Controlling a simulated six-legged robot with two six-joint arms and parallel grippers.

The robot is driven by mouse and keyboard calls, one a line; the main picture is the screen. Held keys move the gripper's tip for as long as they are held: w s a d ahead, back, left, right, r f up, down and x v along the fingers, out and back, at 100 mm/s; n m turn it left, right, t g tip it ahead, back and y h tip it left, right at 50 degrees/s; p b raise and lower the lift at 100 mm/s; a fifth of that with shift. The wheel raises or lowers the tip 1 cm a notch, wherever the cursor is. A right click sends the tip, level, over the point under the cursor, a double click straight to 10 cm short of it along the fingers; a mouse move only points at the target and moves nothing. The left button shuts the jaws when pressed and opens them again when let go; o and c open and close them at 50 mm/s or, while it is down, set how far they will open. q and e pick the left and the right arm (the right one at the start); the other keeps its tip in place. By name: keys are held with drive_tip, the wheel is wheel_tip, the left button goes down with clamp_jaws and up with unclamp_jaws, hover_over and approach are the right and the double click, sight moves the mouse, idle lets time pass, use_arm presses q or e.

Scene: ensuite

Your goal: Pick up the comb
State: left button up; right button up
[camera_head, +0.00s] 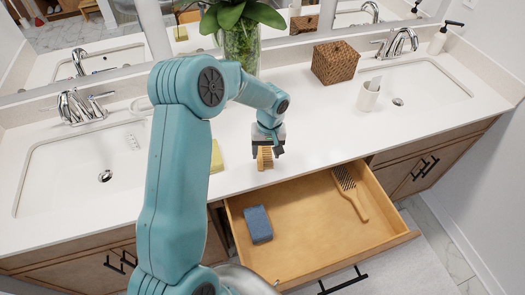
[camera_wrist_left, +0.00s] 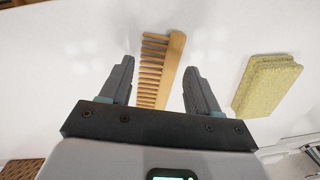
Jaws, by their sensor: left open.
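A wooden comb (camera_wrist_left: 160,70) lies on the white counter, its teeth pointing left in the left wrist view. In the head view the comb (camera_head: 265,160) shows at the counter's front part, just below my left gripper (camera_head: 268,146). My left gripper (camera_wrist_left: 158,82) is open, with one dark finger on each side of the comb. Both fingers look apart from the comb. I cannot tell how far above the counter the fingertips are. My right gripper is in neither view.
A yellow sponge (camera_wrist_left: 266,84) lies beside the comb. An open drawer (camera_head: 300,240) below the counter holds a blue sponge (camera_head: 257,224) and a wooden brush (camera_head: 349,190).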

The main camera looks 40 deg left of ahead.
use_arm(q)
wheel_tip(320, 180, down, 2)
drive_tip(key=shift+s+f+b, duration=0.1)
drive_tip(key=shift+b, duration=0.25)
drive_tip(key=shift+s+d+f, duration=0.15)
drive_tip(key=shift+c, duration=1.2)
drive_tip(key=c, duration=0.4)
drive_tip(key=shift+c, duration=0.2)
